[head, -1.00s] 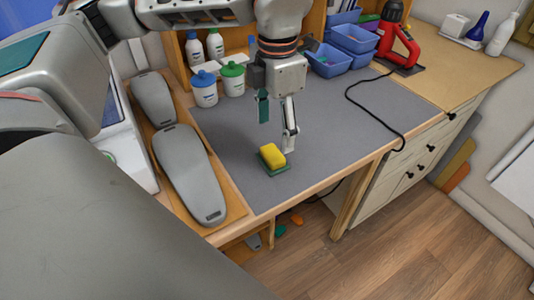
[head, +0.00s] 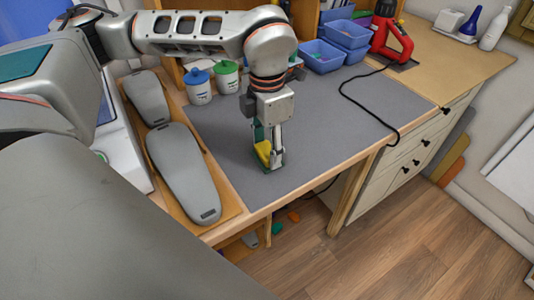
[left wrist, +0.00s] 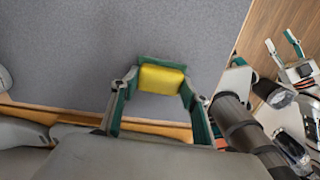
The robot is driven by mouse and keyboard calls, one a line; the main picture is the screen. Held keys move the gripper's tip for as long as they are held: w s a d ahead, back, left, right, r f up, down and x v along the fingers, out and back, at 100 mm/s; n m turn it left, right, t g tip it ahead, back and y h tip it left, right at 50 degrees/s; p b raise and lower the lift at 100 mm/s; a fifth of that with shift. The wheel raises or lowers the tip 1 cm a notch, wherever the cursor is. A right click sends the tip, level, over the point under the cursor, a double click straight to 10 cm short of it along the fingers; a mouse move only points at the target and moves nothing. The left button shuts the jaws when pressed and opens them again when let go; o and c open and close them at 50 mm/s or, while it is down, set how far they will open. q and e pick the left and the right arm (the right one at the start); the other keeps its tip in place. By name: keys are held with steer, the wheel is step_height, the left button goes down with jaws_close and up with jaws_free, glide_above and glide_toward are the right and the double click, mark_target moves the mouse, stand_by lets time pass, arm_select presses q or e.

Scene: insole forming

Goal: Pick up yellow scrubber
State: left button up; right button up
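The yellow scrubber (head: 263,150), a yellow block on a green base, lies on the grey mat near the front edge of the workbench. In the head view it is partly covered by my left gripper (head: 267,151), which points down around it. In the left wrist view the scrubber (left wrist: 162,79) shows between the two green-padded fingers of the left gripper (left wrist: 160,88). The fingers are spread, one on each side of it; whether they touch it is hard to tell. My right gripper (left wrist: 281,41) shows at the right edge of the left wrist view, fingers apart and empty.
Grey insole forms (head: 185,172) lie on a wooden board left of the mat (head: 310,125). Blue- and green-lidded jars (head: 198,86) and blue bins (head: 321,56) stand behind. A red tool (head: 391,36) trails a black cable across the right. The mat's middle is clear.

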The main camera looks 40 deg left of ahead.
mark_target(268, 150)
stand_by(0.3)
arm_select(q)
step_height(268, 150, up, 20)
steer(key=p, duration=0.2)
stand_by(0.3)
steer(key=shift+o, duration=0.5)
